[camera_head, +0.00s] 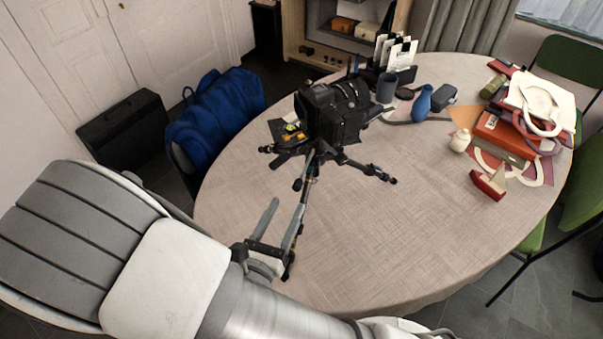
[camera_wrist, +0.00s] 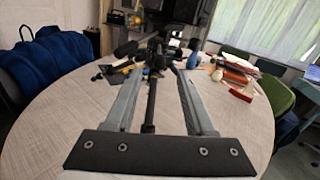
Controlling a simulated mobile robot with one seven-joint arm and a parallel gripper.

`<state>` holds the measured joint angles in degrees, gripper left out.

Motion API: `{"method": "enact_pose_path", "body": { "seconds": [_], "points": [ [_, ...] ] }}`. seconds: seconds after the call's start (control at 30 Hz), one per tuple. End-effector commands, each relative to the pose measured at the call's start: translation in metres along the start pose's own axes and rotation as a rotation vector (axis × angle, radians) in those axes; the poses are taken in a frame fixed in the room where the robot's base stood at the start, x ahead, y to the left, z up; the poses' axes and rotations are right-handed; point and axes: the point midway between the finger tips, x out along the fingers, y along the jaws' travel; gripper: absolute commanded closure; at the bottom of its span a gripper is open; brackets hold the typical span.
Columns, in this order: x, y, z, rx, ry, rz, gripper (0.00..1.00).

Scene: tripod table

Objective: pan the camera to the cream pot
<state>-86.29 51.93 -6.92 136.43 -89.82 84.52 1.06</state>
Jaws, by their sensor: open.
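A black camera (camera_head: 338,108) stands on a small black tripod (camera_head: 345,160) on the round table. It also shows at the top of the wrist view (camera_wrist: 170,12), partly cut off. I cannot clearly tell which way its lens faces. The small cream pot (camera_head: 460,140) stands upright right of the camera, near the books; it shows small in the wrist view (camera_wrist: 217,75). My gripper (camera_head: 290,203) is open in front of the tripod. In the wrist view, a dark pan handle (camera_wrist: 151,105) runs between the two open fingers (camera_wrist: 160,74), apparently not clamped.
A blue vase (camera_head: 422,103) and grey mug (camera_head: 386,88) stand behind, between camera and pot. Red books (camera_head: 503,133) and a red stamp-like block (camera_head: 489,184) lie at right. The front of the tablecloth (camera_head: 400,240) is clear. A chair with blue cloth (camera_head: 215,112) stands left.

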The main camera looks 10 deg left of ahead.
Motion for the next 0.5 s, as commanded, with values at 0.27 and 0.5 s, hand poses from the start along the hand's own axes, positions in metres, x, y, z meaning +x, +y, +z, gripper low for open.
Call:
{"method": "enact_pose_path", "body": {
  "seconds": [0.27,0.5],
  "points": [
    [0.061,-0.001,0.0,0.002,0.0,-0.004,0.45],
    [0.092,-0.001,0.0,0.002,0.001,-0.002,0.45]
  ]
}}
